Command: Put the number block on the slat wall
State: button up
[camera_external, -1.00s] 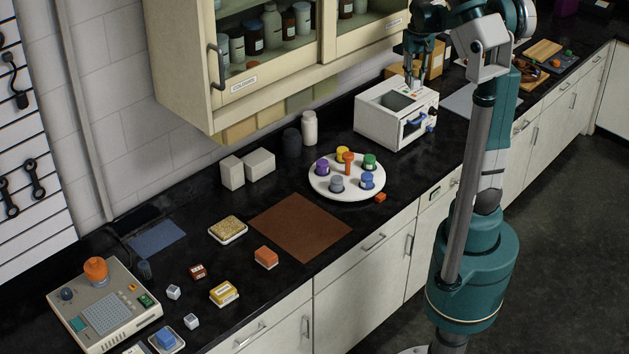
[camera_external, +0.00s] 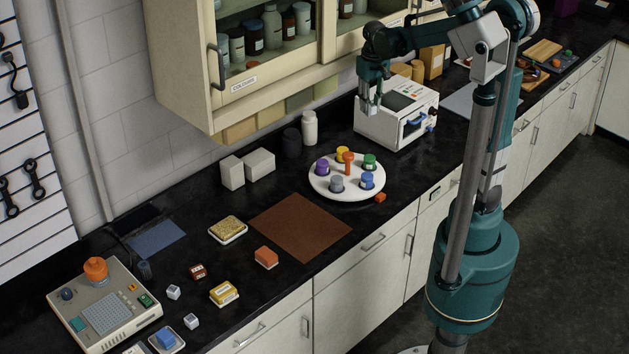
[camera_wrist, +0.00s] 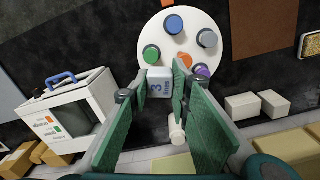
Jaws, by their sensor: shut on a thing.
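My gripper (camera_external: 371,108) hangs pointing down by the left side of the white oven-like box, above the counter. In the wrist view my gripper (camera_wrist: 159,88) is shut on the number block (camera_wrist: 160,82), a pale block with a blue "3" and small writing, held between the green finger pads. The block is too small to make out clearly in the external view. The slat wall (camera_external: 32,145) stands at the far left of the external view, with tools hanging on it, well away from my gripper.
The white box (camera_external: 396,112) stands close to my gripper. A round white turntable (camera_external: 347,190) with several coloured knobs lies nearby. Pale boxes (camera_external: 246,166), a control device (camera_external: 104,305) and small blocks sit further left. A cream cabinet (camera_external: 265,60) overhangs the counter. The brown mat (camera_external: 300,226) is bare.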

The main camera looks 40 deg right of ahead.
jog(key=s+a+f+n+b, duration=0.15)
jog(key=s+a+f, duration=0.3)
jog(key=a, duration=1.05)
jog(key=s+a+f+n, duration=0.35)
jog(key=a+f, duration=0.25)
jog(key=a, duration=0.9)
jog(key=s+a+f+n+b, duration=0.15)
jog(key=s+a+f, duration=0.3)
jog(key=a, duration=1.05)
jog(key=w+a+f+n, duration=0.2)
jog(key=w+a+n, duration=0.3)
jog(key=w+a, duration=0.4)
jog(key=w+a+f+n, duration=0.1)
jog(key=w+a+n, duration=0.4)
jog(key=w+a, duration=0.4)
jog(key=w+a+f+n, duration=0.2)
jog(key=w+a+n, duration=0.3)
jog(key=a, duration=1.5)
jog(key=w, duration=0.5)
jog(key=shift+a+f+b, duration=0.2)
jog(key=shift+f+b, duration=0.1)
jog(key=shift+f, duration=3.15)
